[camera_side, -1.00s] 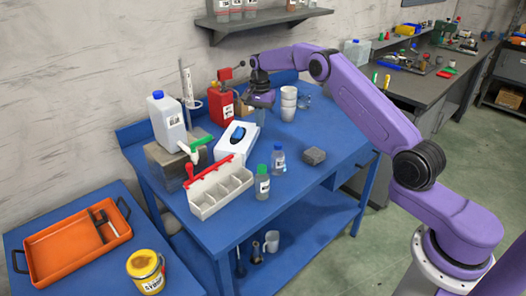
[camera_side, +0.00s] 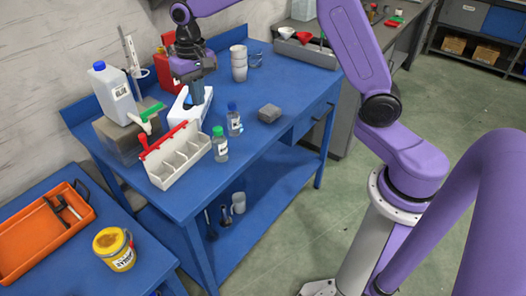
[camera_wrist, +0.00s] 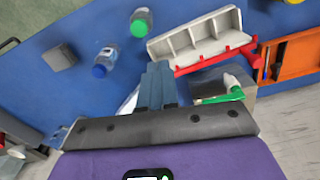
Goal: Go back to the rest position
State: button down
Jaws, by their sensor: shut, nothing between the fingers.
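My gripper (camera_side: 196,98) points down over the blue workbench (camera_side: 262,160), with its two blue-grey fingers together and nothing between them. It is in front of the white box (camera_side: 181,107) and hides part of it; I cannot tell whether they touch. In the wrist view the closed fingers (camera_wrist: 156,85) show in the middle, with the workbench beneath. The stack of white cups (camera_side: 239,63) stands to the right of my gripper in the side view.
A white compartment tray with a red handle (camera_side: 178,157), a green-capped bottle (camera_side: 220,146), a blue-capped bottle (camera_side: 234,122) and a grey block (camera_side: 269,113) stand near the front. A large white jug (camera_side: 113,94) stands at left. The workbench's right part is clear.

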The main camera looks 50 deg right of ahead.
jog(key=s+a+r+n, duration=0.2)
jog(key=s+n, duration=0.5)
jog(key=s, duration=1)
jog(key=s+d+f+n, duration=0.1)
jog(key=s+d+n, duration=0.2)
jog(key=s, duration=0.6)
jog(key=s+d+f+n, duration=0.1)
jog(key=s+d+n, duration=0.2)
jog(key=s, duration=0.5)
jog(key=shift+s+d+n, duration=0.2)
jog(key=shift+s+n, duration=0.15)
jog(key=shift+n, duration=0.35)
